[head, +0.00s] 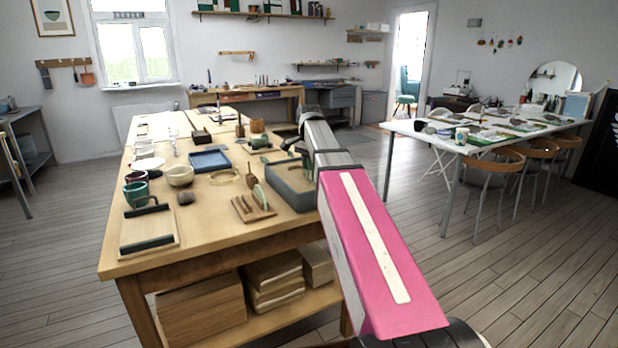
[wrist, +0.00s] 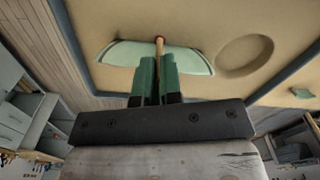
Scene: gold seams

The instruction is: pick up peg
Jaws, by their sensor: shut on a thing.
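In the wrist view my gripper (wrist: 159,62) has its two green fingers close together around a thin brown wooden peg (wrist: 159,43). The peg's tip shows just past the fingertips, and the fingers hide the rest. Beyond it a pale green curved shard (wrist: 120,53) lies on the sand-coloured bed of a tray (wrist: 215,22), on both sides of the peg. I cannot tell whether the peg touches the shard or the bed. In the head view my arm reaches the grey tray (head: 289,197) at the bench's right edge; the peg is not clear there.
The wooden bench (head: 217,214) also holds a blue tray (head: 210,160), a cream bowl (head: 179,175), cups, a wooden rack (head: 252,209) with upright pieces and a board (head: 150,232) at the front. A white table (head: 440,137) with chairs stands at the right, across open floor.

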